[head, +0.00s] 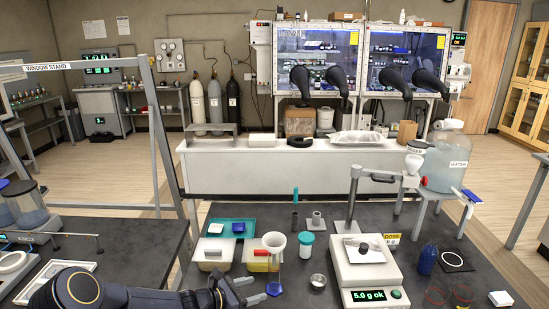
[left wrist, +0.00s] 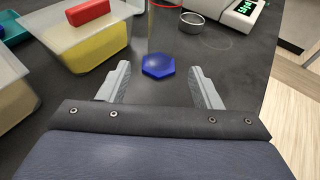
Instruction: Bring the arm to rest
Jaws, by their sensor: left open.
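My left arm comes in at the bottom left of the head view. Its gripper (head: 251,289) is open and empty, just left of the blue hexagonal base (head: 274,289) under a white funnel (head: 274,243). In the left wrist view the two grey fingers (left wrist: 160,77) are spread apart. The blue hexagonal base (left wrist: 158,66) shows beyond and between them, apart from both, with a clear upright tube above it. My right gripper is not in view.
A small metal cup (head: 318,281) and a scale reading "5.0 g ok" (head: 367,284) stand to the right. A gap separates the left bench (head: 140,250) from this dark table.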

